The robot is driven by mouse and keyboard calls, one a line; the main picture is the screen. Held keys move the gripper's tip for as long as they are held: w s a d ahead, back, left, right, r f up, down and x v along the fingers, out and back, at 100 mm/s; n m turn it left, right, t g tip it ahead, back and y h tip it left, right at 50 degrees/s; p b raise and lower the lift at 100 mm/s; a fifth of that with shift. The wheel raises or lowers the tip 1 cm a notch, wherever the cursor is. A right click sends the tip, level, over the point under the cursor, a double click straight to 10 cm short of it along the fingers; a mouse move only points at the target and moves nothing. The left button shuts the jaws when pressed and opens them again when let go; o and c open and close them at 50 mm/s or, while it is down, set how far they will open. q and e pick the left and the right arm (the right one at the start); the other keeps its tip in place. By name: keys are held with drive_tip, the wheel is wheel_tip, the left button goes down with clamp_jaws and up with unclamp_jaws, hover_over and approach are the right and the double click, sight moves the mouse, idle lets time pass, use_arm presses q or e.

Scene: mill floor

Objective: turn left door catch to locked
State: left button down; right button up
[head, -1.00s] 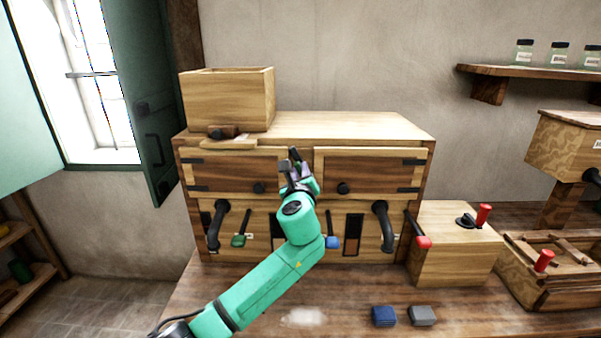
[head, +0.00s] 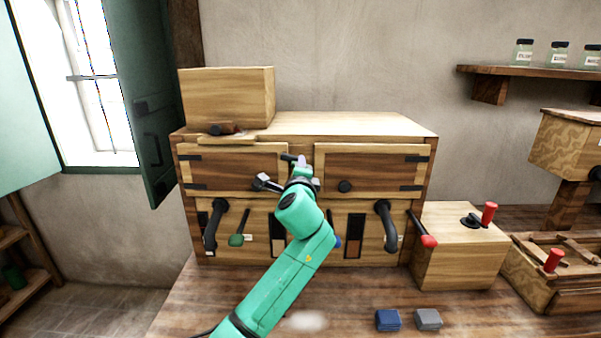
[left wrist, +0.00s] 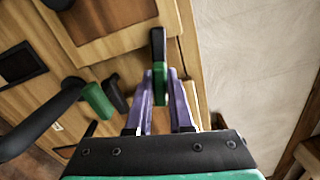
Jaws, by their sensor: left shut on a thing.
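The left door (head: 225,172) is a dark wood panel in a pale frame on the cabinet front, and it looks closed. My left gripper (head: 284,172) is in front of its upper right part, near the gap between the two doors. In the left wrist view, the purple fingers of my left gripper (left wrist: 162,100) are shut on a small green and black catch (left wrist: 159,72). The catch sticks out by the cabinet's edge. My gripper mostly hides it in the head view, so its exact angle cannot be told. My right gripper is not in view.
Below the doors are a black bar handle (head: 215,225) and a green-knobbed lever (head: 238,238). A wooden box (head: 226,95) stands on the cabinet top. A red-knobbed lever (head: 428,241) sticks out at the right. Blue (head: 388,320) and grey (head: 428,319) blocks lie on the bench.

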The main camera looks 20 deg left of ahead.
use_arm(q)
drive_tip(key=shift+f+n+b, duration=0.1)
drive_tip(key=shift+n+b, duration=0.4)
drive_tip(key=shift+n, duration=0.7)
drive_tip(key=c, duration=0.8)
unclamp_jaws()
drive_tip(key=b+v, duration=0.3)
drive_tip(key=v, duration=1.1)
drive_tip(key=shift+s+d, duration=0.1)
drive_tip(key=shift+s, duration=0.15)
drive_tip(key=shift+f, duration=0.1)
